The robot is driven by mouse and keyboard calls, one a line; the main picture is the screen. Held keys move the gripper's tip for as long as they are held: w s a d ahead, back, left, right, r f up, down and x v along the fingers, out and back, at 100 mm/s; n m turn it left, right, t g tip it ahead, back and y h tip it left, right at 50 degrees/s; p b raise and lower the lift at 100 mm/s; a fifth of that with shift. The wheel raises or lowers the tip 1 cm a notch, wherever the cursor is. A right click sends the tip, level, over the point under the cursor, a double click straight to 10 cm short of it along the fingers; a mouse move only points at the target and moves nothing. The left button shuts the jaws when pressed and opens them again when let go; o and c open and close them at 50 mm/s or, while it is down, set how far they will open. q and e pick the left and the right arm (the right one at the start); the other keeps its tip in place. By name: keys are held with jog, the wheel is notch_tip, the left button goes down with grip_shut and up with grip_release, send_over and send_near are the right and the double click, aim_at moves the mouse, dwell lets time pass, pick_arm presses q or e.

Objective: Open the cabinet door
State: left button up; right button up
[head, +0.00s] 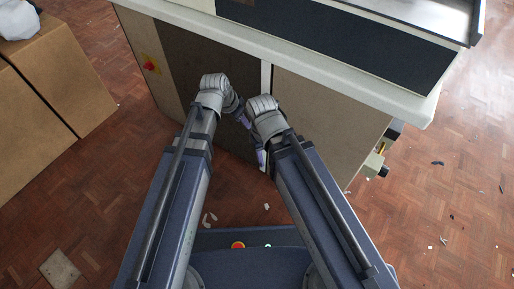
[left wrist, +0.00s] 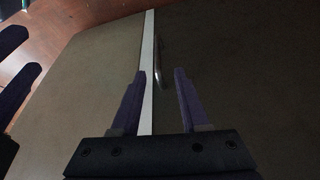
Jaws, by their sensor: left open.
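The cabinet (head: 330,108) has a dark brown door panel (head: 205,60) beside a lighter tan panel, with a white strip (head: 266,78) between them. In the left wrist view, a thin curved metal handle (left wrist: 162,58) is on the dark panel (left wrist: 240,70), close to the white strip (left wrist: 148,45). My left gripper (left wrist: 160,72) is open and empty; the handle shows just beyond and between its fingertips, apart from them. In the head view, my left gripper (head: 240,110) is at the dark panel, and the handle is hidden. My right gripper (head: 262,157) is close beside it; its spread fingers (left wrist: 14,65) show at the left wrist view's edge.
Cardboard boxes (head: 40,110) stand at the left. A red knob on a yellow plate (head: 150,66) is on the cabinet's left part. A white-edged top (head: 412,106) overhangs the front. Small fittings (head: 375,163) stick out at the right corner. Scraps litter the parquet floor (head: 440,200).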

aim_at(251, 132)
pick_arm(q)
jog(key=shift+b+x, duration=0.6)
jog(key=shift+x, duration=0.55)
pick_arm(e)
jog(key=shift+s+d+f, duration=0.15)
jog(key=shift+s+f, duration=0.05)
jog(key=shift+f, duration=0.4)
jog(key=shift+s+d+f, duration=0.1)
jog(key=shift+s+f, duration=0.05)
jog(key=shift+f, duration=0.45)
pick_arm(q)
jog(key=shift+s+d, duration=0.1)
jog(key=shift+s, duration=0.05)
jog(key=b+x, duration=0.7)
jog(key=x, duration=0.1)
jog(key=shift+r, duration=0.1)
pick_arm(e)
notch_tip(251, 132, down, 7)
jog(key=shift+f, duration=0.1)
pick_arm(q)
grip_shut()
